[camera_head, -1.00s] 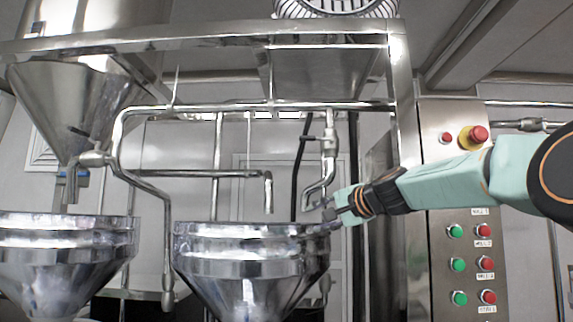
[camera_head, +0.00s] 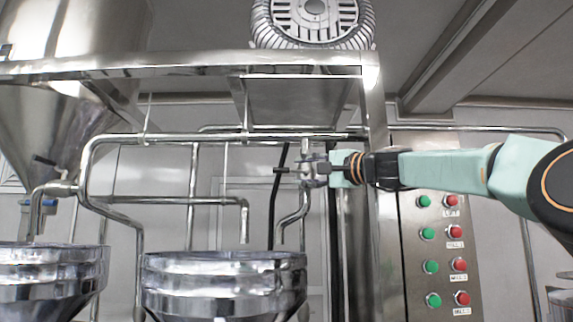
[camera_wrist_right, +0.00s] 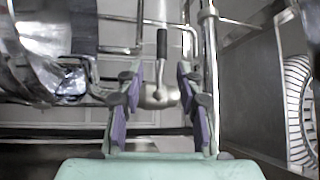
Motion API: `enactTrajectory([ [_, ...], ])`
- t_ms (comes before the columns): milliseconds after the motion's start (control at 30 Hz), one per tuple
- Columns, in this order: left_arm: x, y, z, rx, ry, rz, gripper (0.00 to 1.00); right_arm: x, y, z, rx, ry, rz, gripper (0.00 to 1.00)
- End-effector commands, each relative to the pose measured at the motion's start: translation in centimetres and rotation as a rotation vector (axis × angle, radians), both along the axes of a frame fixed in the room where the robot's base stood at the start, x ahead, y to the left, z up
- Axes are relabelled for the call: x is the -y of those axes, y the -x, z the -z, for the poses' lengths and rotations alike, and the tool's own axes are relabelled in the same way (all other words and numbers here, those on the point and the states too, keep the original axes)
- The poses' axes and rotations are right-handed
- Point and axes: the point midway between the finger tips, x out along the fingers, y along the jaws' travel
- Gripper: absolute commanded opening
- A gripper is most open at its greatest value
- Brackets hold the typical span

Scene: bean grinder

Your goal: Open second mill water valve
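The second mill's water valve sits on the vertical pipe above the right mill funnel (camera_head: 225,285). Its dark lever handle (camera_head: 281,170) points left in the head view. In the right wrist view the black handle (camera_wrist_right: 162,43) points up, and the silver valve body (camera_wrist_right: 158,97) lies between the fingers. My right gripper (camera_head: 316,171) is at the valve and hides part of it. In the right wrist view its purple-padded fingers (camera_wrist_right: 160,85) are spread, with gaps showing beside the valve; contact cannot be told. My left gripper is not in view.
A horizontal steel pipe (camera_head: 215,138) and frame beam (camera_head: 200,65) run above the valve. A curved spout (camera_head: 244,222) hangs left of it. A control panel with green and red buttons (camera_head: 430,233) stands below my right arm. Another funnel (camera_head: 48,285) is at left.

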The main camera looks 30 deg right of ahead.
Motion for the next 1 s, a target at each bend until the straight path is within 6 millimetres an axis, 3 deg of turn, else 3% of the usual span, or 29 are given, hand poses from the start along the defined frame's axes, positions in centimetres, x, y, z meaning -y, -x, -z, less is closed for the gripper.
enactTrajectory([
  [100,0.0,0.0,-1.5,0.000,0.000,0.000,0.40,-0.4,-1.0,-0.4,-0.006,0.001,0.000,0.36],
  [400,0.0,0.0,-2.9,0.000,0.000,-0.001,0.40,-1.4,-4.8,-0.7,-0.005,0.002,-0.001,0.36],
  [867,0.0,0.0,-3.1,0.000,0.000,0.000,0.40,-1.7,-5.7,-0.7,-0.003,0.001,-0.003,0.36],
  [1000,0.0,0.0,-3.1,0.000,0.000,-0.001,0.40,-1.7,-5.6,-0.7,-0.003,0.001,-0.003,0.25],
])
